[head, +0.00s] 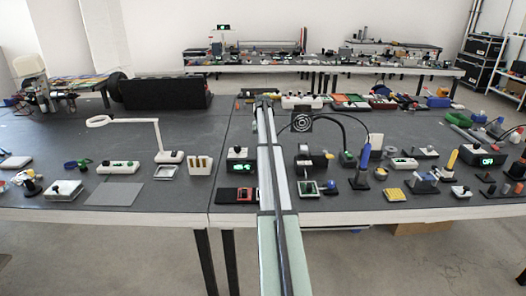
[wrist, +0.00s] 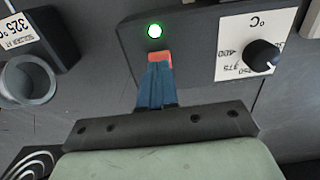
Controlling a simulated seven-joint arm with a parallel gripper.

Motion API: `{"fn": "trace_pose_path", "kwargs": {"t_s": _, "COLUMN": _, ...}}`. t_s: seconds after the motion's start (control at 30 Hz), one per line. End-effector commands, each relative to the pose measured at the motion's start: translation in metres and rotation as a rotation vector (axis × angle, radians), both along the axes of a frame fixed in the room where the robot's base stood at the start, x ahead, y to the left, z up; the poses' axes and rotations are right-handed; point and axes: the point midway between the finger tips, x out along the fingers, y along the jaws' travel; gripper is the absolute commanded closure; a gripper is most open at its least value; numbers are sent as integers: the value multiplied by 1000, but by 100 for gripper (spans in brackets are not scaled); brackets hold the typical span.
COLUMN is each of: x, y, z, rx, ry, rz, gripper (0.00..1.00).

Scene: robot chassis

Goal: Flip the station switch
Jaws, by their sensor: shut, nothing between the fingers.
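In the wrist view the station (wrist: 190,30) is a dark panel with a round green lamp (wrist: 155,31) that is lit. Below the lamp is a small red-orange switch (wrist: 160,56). My gripper (wrist: 158,66) is shut, its blue fingers together and empty. The fingertips are right at the switch and cover its lower part; whether they touch it I cannot tell. The switch's tilt is hard to read. In the head view my arm reaches over the bench and the gripper's fingers cannot be made out.
A black knob (wrist: 262,55) on a white °C dial is right of the switch. A grey round holder (wrist: 28,80) and a block labelled 325 °C (wrist: 35,35) are at the left. In the head view the bench (head: 140,215) is crowded on both sides of my arm, including a magnifier lamp (head: 130,122).

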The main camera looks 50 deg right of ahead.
Motion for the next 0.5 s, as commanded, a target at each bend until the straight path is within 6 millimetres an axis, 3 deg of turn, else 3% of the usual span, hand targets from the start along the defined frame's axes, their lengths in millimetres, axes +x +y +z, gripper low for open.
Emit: {"fn": "trace_pose_path", "kwargs": {"t_s": 0.5, "x": 0, "y": 0, "z": -4, "rx": 0, "ry": 0, "rz": 0, "gripper": 100}}
